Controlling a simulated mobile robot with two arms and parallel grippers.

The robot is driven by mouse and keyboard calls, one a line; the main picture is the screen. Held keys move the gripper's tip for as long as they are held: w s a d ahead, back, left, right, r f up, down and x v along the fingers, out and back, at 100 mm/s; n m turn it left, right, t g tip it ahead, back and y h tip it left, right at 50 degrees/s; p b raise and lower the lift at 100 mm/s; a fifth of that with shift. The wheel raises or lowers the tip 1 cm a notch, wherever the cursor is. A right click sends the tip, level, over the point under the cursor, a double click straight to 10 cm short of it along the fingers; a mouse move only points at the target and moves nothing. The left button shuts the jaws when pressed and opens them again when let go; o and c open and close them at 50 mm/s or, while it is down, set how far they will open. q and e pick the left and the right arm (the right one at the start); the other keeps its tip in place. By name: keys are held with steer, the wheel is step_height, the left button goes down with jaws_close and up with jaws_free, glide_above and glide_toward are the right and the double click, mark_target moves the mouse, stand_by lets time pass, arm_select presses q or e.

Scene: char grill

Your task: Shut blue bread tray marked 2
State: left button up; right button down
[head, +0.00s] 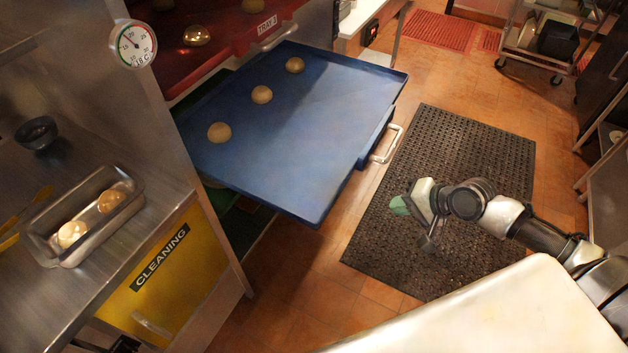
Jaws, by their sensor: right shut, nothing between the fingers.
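The blue bread tray (301,128) is pulled far out of its rack. Three round dough balls (262,95) sit in a line along its left part. A metal handle (388,145) is on its right front side; no number mark shows on it. My right gripper (413,213) is shut and empty. In the picture it is below and right of the handle, apart from it, over the black mat. My left gripper is not in view.
A red tray (225,35) labelled "TRAY 3" sits above the blue one. A steel counter with a metal pan (88,215) of buns is at left. The black floor mat (480,150) is clear. A wheeled cart (545,40) stands at the back right.

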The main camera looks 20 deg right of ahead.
steer(key=w+a+f+p, duration=0.2)
steer(key=w+a+f, duration=0.3)
steer(key=w+a, duration=0.3)
steer(key=shift+w+a+y, duration=0.25)
steer(key=shift+a+y, duration=0.05)
steer(key=shift+a, duration=0.25)
